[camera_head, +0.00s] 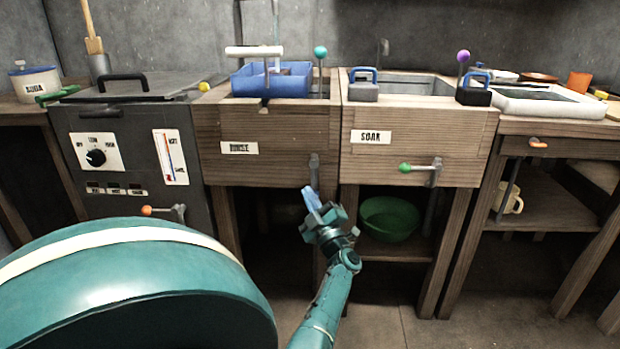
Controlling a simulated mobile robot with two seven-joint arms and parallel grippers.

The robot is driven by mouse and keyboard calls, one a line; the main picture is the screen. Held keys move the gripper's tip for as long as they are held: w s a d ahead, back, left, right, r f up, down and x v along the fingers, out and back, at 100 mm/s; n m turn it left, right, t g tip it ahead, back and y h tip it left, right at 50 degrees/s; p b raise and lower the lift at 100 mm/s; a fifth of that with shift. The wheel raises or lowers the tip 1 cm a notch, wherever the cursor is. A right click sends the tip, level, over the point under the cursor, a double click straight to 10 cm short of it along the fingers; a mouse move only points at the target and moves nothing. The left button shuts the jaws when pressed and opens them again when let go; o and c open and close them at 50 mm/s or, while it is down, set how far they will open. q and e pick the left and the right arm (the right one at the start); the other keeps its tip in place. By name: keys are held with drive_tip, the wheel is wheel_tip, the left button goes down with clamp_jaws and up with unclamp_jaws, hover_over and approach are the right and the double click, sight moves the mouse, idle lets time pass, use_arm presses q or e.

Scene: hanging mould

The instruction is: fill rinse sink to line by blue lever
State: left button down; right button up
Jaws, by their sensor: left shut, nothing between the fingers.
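The rinse sink (265,168) is a wooden-fronted basin left of centre with a "RINSE" label (239,148). A blue tray (262,82) sits at its top, and I cannot see the water or the fill line. A grey lever mount (314,168) is at the right of its front. A light blue piece (310,198), apparently the blue lever's handle, hangs below the mount. My left gripper (324,215) is shut and empty right below and beside it; I cannot tell whether they touch. My right gripper is not in view.
The soak sink (465,150) adjoins on the right, with a green-tipped lever (405,167) and a green bowl (390,218) below. A grey heater unit (128,155) with a dial stands left. A teal-knobbed rod (320,52) rises behind the rinse sink's front.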

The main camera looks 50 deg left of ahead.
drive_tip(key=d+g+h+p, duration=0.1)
drive_tip(key=p, duration=0.3)
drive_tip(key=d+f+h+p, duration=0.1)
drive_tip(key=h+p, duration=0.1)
drive_tip(key=p, duration=0.2)
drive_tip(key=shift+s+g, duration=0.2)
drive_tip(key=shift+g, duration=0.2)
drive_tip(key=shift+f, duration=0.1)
